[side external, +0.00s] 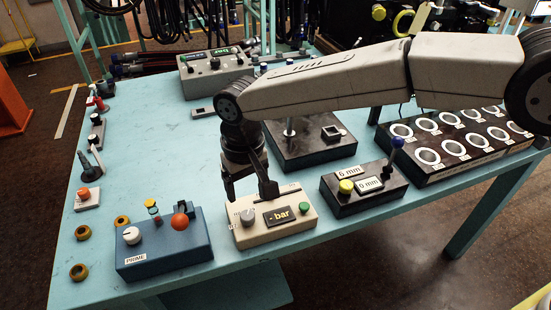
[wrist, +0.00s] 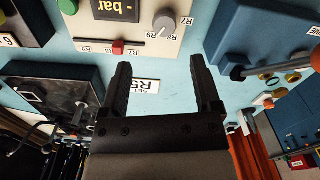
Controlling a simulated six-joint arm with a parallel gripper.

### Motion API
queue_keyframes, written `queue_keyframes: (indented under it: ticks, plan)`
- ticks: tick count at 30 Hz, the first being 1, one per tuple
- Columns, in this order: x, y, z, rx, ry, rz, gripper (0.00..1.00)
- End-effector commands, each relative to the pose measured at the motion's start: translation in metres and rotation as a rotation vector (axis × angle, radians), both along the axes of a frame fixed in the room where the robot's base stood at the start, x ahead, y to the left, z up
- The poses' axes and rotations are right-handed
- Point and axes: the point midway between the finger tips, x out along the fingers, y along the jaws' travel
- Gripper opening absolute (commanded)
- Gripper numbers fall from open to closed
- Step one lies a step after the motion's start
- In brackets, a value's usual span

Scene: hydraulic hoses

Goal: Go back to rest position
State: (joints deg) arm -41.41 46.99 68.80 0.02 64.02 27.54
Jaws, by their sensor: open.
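My gripper (side external: 248,188) is open and empty in the side external view, just above the back left of the beige box with the "- bar" display (side external: 275,232). In the wrist view my gripper (wrist: 165,85) has its two dark fingers apart, with nothing between them. The beige box (wrist: 98,26) shows there upside down, with its grey knob (wrist: 164,25) and red slider (wrist: 118,47) beyond the fingertips. I cannot tell whether a finger touches the box.
A blue PRIME box (side external: 165,252) stands left, a black box with a blue-topped lever (side external: 362,190) right. A black panel of several white rings (side external: 445,145) lies farther right. A grey box (side external: 215,72) stands at the back. The table (side external: 140,120) is clear at left centre.

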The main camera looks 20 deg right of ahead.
Motion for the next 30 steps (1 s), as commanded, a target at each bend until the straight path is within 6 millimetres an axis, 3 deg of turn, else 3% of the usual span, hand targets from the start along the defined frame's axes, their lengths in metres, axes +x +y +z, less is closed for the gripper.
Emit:
queue_keyframes:
  ticks: [8, 17, 23, 30]
  plan:
    - [0.012, -0.053, 0.005, 0.016, -0.021, -0.032, 0.81]
    - [0.011, -0.148, 0.007, 0.037, -0.064, -0.084, 0.81]
    - [-0.004, -0.209, 0.006, 0.045, -0.097, -0.119, 0.81]
    - [-0.037, -0.276, 0.001, 0.047, -0.139, -0.159, 0.81]
